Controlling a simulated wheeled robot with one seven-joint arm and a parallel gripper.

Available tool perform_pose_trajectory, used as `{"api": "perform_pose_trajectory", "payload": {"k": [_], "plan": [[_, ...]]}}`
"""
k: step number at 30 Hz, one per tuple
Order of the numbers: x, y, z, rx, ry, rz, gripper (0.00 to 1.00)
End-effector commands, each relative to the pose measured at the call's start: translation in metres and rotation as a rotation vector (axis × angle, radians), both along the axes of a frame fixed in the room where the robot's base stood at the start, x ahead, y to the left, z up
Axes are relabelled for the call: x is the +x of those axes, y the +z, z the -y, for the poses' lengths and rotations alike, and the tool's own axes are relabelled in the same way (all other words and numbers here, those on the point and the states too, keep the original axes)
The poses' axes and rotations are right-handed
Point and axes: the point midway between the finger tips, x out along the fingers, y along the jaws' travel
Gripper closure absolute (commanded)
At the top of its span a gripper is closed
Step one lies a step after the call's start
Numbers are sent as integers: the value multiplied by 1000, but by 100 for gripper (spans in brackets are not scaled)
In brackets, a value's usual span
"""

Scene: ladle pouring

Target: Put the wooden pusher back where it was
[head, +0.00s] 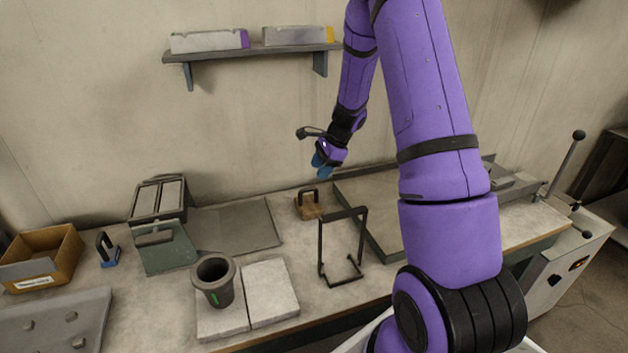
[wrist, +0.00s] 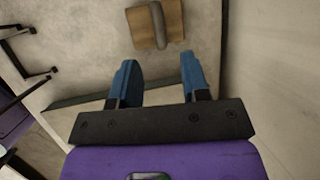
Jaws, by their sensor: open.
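The wooden pusher (head: 309,208), a light wood block with a dark arched handle, sits on the bench behind the black wire stand. In the wrist view the pusher (wrist: 172,25) lies beyond my fingertips, with its grey handle bar across the middle of the wood. My gripper (head: 322,166) is above the bench near the back wall, a little up and right of the pusher in the head view. In the wrist view my gripper (wrist: 157,62) has its two blue fingers apart with nothing between them. The pusher is apart from the fingers.
A black wire stand (head: 322,246) stands in front of the pusher. A shallow tray (head: 380,243) lies to its right and a flat grey plate (head: 262,222) to its left. A dark crucible (head: 214,287) stands on pale slabs (head: 270,290). A cardboard box (head: 68,243) is far left.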

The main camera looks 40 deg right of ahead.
Motion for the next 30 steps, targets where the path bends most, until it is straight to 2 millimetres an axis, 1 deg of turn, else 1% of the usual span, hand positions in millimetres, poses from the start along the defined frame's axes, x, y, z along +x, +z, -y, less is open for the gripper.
{"api": "perform_pose_trajectory", "payload": {"k": [1,6,11,14,17,20,24,30], "plan": [[-2,9,3,0,-1,2,58],[-8,30,11,0,0,1,58],[-12,40,13,0,4,2,58],[-14,51,8,-8,31,11,58],[-18,70,-5,-28,96,36,58],[-27,96,-22,-57,189,71,58],[-44,131,-48,-105,332,121,58],[-73,175,-82,-182,534,188,58]]}}
